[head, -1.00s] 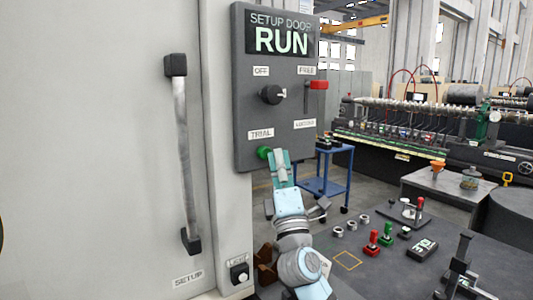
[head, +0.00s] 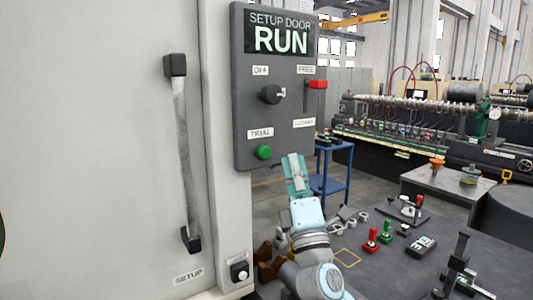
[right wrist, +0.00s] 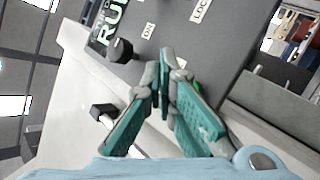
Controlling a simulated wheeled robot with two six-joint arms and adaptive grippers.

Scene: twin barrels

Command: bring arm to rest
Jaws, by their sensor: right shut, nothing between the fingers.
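My right gripper (head: 295,163) is shut and empty, with teal finger pads. In the head view it is just right of and below the green TRIAL button (head: 264,152), apart from it. In the right wrist view its fingers (right wrist: 164,55) meet at the tips, and a bit of the green button (right wrist: 197,87) shows behind them. The dark control panel (head: 242,120) reads SETUP DOOR RUN. It carries a black knob (head: 271,95) and a red-handled lever (head: 317,84) up near the FREE label. My left gripper is not in view.
The grey setup door (head: 110,130) with a long handle (head: 182,150) fills the left. A dark table (head: 390,275) at lower right holds red and green pieces (head: 377,240), metal rings and a timer-like box (head: 421,247). A blue cart (head: 335,185) stands behind.

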